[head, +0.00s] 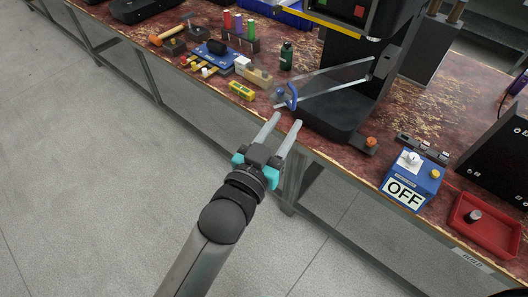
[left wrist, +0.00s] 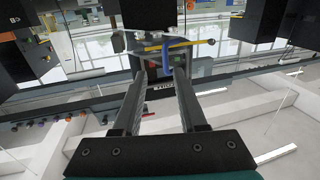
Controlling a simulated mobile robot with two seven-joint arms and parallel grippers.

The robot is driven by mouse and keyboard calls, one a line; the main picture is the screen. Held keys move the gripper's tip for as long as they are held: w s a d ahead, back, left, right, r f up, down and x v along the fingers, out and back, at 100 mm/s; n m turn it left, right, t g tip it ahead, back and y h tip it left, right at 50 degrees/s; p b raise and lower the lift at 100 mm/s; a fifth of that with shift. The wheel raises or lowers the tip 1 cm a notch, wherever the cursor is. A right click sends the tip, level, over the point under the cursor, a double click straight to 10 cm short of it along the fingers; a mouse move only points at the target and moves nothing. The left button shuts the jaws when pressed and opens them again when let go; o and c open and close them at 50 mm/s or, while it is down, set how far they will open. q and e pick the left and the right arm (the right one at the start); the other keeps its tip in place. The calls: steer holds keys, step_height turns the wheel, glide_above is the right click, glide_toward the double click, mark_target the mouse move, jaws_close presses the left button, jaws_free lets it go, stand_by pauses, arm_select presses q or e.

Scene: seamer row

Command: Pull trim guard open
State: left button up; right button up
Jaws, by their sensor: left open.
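The trim guard (head: 335,82) is a clear panel with pale edges on the front of a black machine on the bench, in the head view. A blue handle (head: 292,97) stands at its left end. My left gripper (head: 286,119) is open and empty, at the bench's front edge just short of the handle, apart from it. In the left wrist view the blue handle (left wrist: 167,54) shows beyond the open fingers (left wrist: 161,74), closer to the right finger. My right gripper is not in view.
A blue box marked OFF (head: 411,180) and a red tray (head: 482,222) stand to the right. The floor (head: 90,170) before the bench is clear.

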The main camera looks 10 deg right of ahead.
arm_select(q)
steer(key=v, duration=0.8)
steer(key=shift+s+a, duration=0.15)
steer(key=shift+s, duration=0.15)
steer(key=s+a+f+n+g+y+b, duration=0.15)
steer(key=a+f, duration=0.25)
steer(key=f, duration=0.9)
steer(key=s+a+f+g+y+b, duration=0.2)
steer(key=a+f+g+y, duration=0.15)
steer(key=f, duration=0.95)
steer(key=s+a+f+n+g+y+b, duration=0.15)
steer(key=a+f, duration=0.25)
steer(key=f, duration=0.9)
steer(key=s+a+f+g+y+b, duration=0.1)
steer(key=s+a+f+g, duration=0.1)
steer(key=s+f, duration=0.4)
steer(key=s+a+f+g+y+b, duration=0.1)
steer(key=s+a+f+g, duration=0.2)
steer(key=s+f, duration=0.3)
steer(key=s+a+f+n+g+y+b, duration=0.1)
steer(key=s+a+f, duration=0.4)
steer(key=s, duration=0.6)
step_height(320, 180, down, 2)
steer(key=shift+s+f+g, duration=0.15)
steer(key=shift+s+g, duration=0.25)
steer(key=shift+g, duration=0.35)
